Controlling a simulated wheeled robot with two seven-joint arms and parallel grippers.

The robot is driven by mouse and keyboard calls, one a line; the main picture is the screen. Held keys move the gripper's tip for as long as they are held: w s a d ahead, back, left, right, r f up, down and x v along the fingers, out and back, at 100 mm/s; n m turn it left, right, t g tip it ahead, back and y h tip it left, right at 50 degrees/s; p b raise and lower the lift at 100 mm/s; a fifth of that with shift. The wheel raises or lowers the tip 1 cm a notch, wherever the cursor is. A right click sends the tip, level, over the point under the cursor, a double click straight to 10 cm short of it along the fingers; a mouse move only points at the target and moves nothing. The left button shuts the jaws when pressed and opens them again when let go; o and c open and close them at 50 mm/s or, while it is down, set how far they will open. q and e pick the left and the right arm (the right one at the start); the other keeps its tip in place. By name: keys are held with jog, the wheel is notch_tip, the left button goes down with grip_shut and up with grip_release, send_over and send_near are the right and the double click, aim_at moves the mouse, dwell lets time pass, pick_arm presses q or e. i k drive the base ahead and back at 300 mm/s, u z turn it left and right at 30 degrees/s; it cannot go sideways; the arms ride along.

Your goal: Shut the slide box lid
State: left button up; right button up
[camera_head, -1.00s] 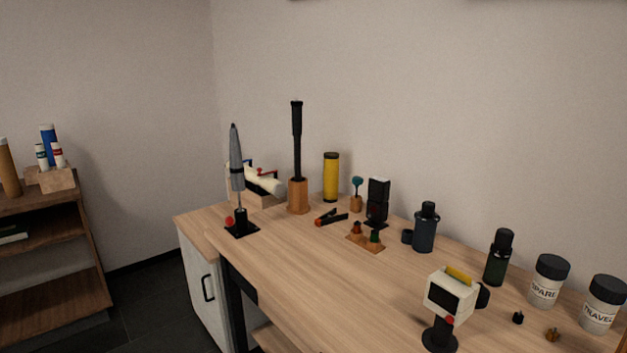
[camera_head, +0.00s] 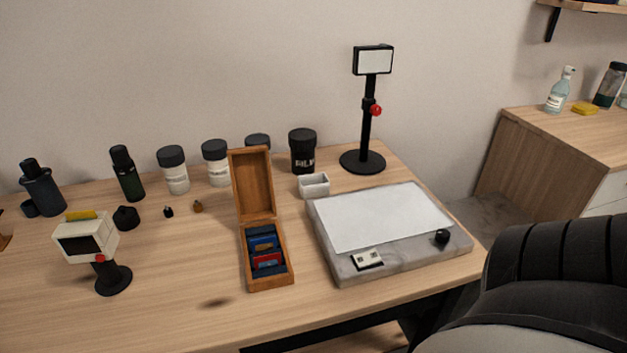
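The slide box (camera_head: 283,277) is a narrow wooden box on the table, near the middle of the head view. Its lid (camera_head: 252,186) stands open, raised upright at the far end of the box. Inside the box are a blue piece (camera_head: 262,243) and a red piece (camera_head: 268,263) in dark compartments. Neither of my grippers shows in the head view.
A marble-edged slab with a white panel (camera_head: 380,215) lies right of the box. A small white dish (camera_head: 314,186), a black jar (camera_head: 302,150) and a stand (camera_head: 362,161) are behind. A white device (camera_head: 88,242) stands left. Table between it and the box is clear.

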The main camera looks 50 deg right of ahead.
aim_at(249, 167)
jog(key=z, duration=0.1)
jog(key=k, duration=0.25)
jog(key=z, duration=0.9)
